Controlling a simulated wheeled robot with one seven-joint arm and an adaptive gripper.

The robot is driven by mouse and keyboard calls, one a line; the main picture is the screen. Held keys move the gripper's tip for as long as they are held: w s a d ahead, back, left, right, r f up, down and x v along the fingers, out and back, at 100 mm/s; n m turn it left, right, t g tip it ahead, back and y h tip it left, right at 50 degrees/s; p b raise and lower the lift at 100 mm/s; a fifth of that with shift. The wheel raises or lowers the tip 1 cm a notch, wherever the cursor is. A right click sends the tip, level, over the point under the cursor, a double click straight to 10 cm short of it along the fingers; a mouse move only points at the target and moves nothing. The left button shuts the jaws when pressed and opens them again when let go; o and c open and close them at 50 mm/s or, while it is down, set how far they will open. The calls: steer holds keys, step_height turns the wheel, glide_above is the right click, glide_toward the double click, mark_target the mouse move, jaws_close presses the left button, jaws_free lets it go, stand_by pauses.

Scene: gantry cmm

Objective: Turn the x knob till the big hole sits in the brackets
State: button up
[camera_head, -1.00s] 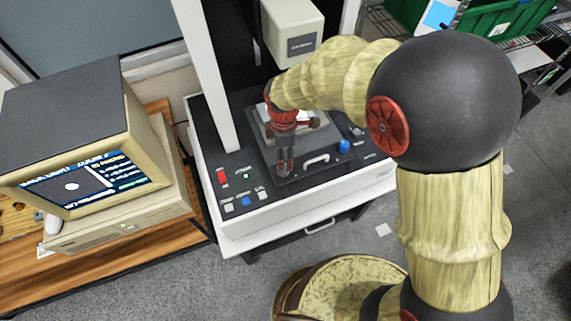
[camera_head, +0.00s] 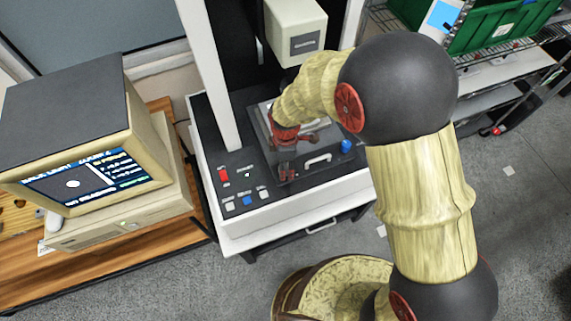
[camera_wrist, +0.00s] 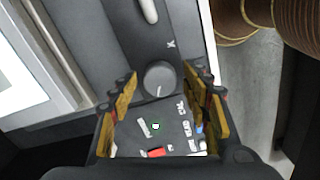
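The x knob (camera_wrist: 160,78) is a dark grey round dial with a white pointer line, below an X mark in the wrist view. My gripper (camera_wrist: 160,88) is open, with one finger on each side of the knob and gaps showing between. The brackets are too small to make out.
A blue knob (camera_head: 346,146) and a light handle (camera_head: 318,160) sit right of my gripper. A red button (camera_head: 224,175) and several small buttons lie at the left on the panel. A white column (camera_head: 211,80) and the beige machine head (camera_head: 297,30) stand behind.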

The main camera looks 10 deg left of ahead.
steer(key=c, duration=1)
steer(key=shift+m, duration=0.3)
steer(key=m, duration=0.4)
steer(key=shift+m, duration=0.3)
steer(key=m, duration=0.5)
steer(key=shift+s, duration=0.1)
steer(key=m, duration=0.6)
steer(key=shift+a+m, duration=0.1)
steer(key=shift+m, duration=0.2)
steer(key=m, duration=0.6)
steer(key=shift+m, duration=0.4)
